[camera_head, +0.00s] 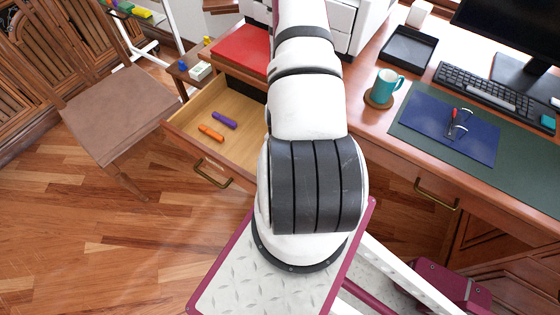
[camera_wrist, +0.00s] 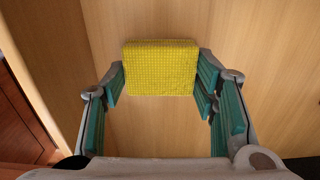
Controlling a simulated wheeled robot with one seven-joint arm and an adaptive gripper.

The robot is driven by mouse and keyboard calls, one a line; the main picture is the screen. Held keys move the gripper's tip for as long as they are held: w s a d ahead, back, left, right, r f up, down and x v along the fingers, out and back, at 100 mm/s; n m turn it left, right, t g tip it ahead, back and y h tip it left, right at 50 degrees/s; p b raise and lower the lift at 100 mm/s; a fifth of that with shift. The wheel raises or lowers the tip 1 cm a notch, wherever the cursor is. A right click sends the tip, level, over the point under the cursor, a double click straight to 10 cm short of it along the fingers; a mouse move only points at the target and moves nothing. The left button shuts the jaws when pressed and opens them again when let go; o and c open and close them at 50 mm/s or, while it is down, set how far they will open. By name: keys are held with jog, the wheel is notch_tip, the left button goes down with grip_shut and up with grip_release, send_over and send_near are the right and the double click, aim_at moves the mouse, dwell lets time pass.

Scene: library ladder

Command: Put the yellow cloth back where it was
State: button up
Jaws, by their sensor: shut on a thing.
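The yellow cloth (camera_wrist: 160,66) shows in the wrist view as a folded, textured block. My gripper (camera_wrist: 161,82) is shut on it, with teal-padded fingers on its left and right sides. Pale wood like that of the open drawer (camera_head: 239,141) lies behind the cloth; I cannot tell whether the cloth touches it. In the head view my arm hides my gripper and the cloth.
The drawer holds an orange marker-like item (camera_head: 211,132) and a purple one (camera_head: 224,120). A chair (camera_head: 120,108) stands left. On the desk are a red folder (camera_head: 243,50), a teal mug (camera_head: 385,86) and a blue mat (camera_head: 440,130).

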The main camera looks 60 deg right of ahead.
jog(key=shift+f, duration=0.3)
jog(key=o, duration=1.2)
jog(key=shift+r, duration=0.1)
